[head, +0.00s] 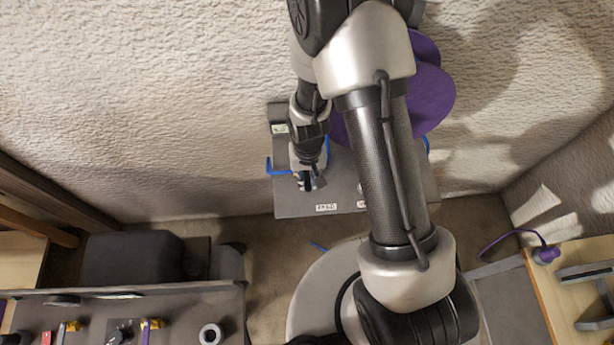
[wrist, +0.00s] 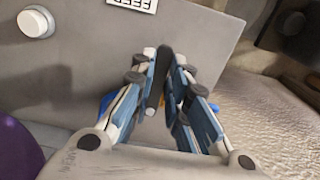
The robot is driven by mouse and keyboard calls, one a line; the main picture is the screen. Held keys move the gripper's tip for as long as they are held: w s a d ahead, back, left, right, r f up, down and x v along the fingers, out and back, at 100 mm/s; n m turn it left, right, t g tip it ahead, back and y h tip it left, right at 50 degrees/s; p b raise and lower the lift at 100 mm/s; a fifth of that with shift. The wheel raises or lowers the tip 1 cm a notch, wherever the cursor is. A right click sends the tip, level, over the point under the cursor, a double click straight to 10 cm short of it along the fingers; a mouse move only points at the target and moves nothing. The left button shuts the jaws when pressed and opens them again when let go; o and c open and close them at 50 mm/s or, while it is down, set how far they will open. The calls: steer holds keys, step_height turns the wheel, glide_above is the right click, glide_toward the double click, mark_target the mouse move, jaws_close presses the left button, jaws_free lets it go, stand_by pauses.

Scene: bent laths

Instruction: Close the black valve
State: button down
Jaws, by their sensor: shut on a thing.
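The black valve shows as a dark narrow handle (wrist: 158,78) between my finger pads in the wrist view. My gripper (wrist: 165,62) is shut on this handle, which sits nearer the left finger in that picture. In the head view my gripper (head: 307,182) is at the left part of a grey panel (head: 345,205), just left of a white label (head: 326,207). The valve's body is mostly hidden by my fingers. I cannot tell the handle's exact angle to its pipe.
A white knob (wrist: 36,23) is on the panel. Blue piping (head: 269,167) shows at its left edge. A large purple rounded thing (head: 432,98) is partly behind my arm. A bench with small items (head: 210,334) stands lower left, a wooden table (head: 556,290) lower right.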

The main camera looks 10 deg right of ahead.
steer(key=c, duration=1.6)
jaws_free()
steer(key=shift+o, duration=0.2)
step_height(320, 180, up, 12)
step_height(320, 180, up, 14)
steer(key=t, duration=0.2)
glide_above(308, 182)
steer(key=s+d, duration=0.3)
steer(key=s, duration=0.1)
steer(key=s+d+r+n+t, duration=0.1)
steer(key=s+d+r+t, duration=0.1)
steer(key=s+r, duration=0.6)
steer(key=s+b, duration=0.1)
steer(key=s, duration=0.2)
steer(key=shift+s+d+t, duration=0.3)
steer(key=shift+d, duration=0.1)
